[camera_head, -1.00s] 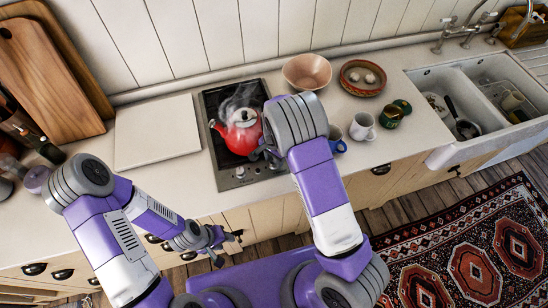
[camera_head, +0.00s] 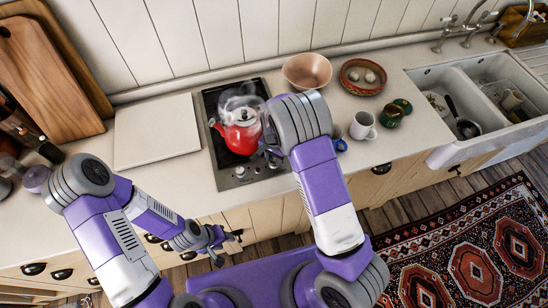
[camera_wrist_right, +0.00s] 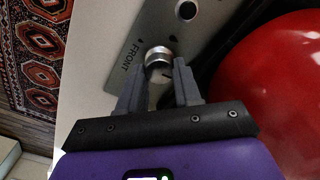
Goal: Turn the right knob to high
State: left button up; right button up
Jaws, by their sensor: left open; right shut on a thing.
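The right knob (camera_wrist_right: 159,58) is a silver cylinder on the steel control panel (camera_wrist_right: 149,21) of the cooktop. My right gripper (camera_wrist_right: 163,70) is shut on it, with one grey finger on each side. The knob's pointer cannot be made out. In the head view my right gripper (camera_head: 271,156) is at the panel's right end, and the arm hides the right knob. The left knob (camera_head: 240,171) stands free and also shows in the wrist view (camera_wrist_right: 187,10). My left gripper (camera_head: 219,247) is open and empty in front of the counter.
A red kettle (camera_head: 241,135) steams on the cooktop (camera_head: 211,103), close behind my right gripper. A blue cup (camera_head: 341,145) and white mug (camera_head: 362,126) stand to the right. A pale board (camera_head: 156,131) lies left. A copper bowl (camera_head: 307,71) is behind.

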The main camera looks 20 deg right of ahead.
jog(key=n+b, duration=0.1)
jog(key=n, duration=0.3)
jog(key=shift+w, duration=0.1)
jog(key=n+b, duration=0.2)
jog(key=n, duration=0.2)
jog(key=shift+n, duration=0.4)
jog(key=n+b, duration=0.1)
jog(key=n, duration=0.2)
jog(key=shift+a+n, duration=0.1)
jog(key=shift+n, duration=0.2)
jog(key=shift+r+n+b, duration=0.1)
jog(key=shift+n+b, duration=0.45)
jog(key=shift+n, duration=1.35)
jog(key=o, duration=0.8)
jog(key=shift+c, duration=0.2)
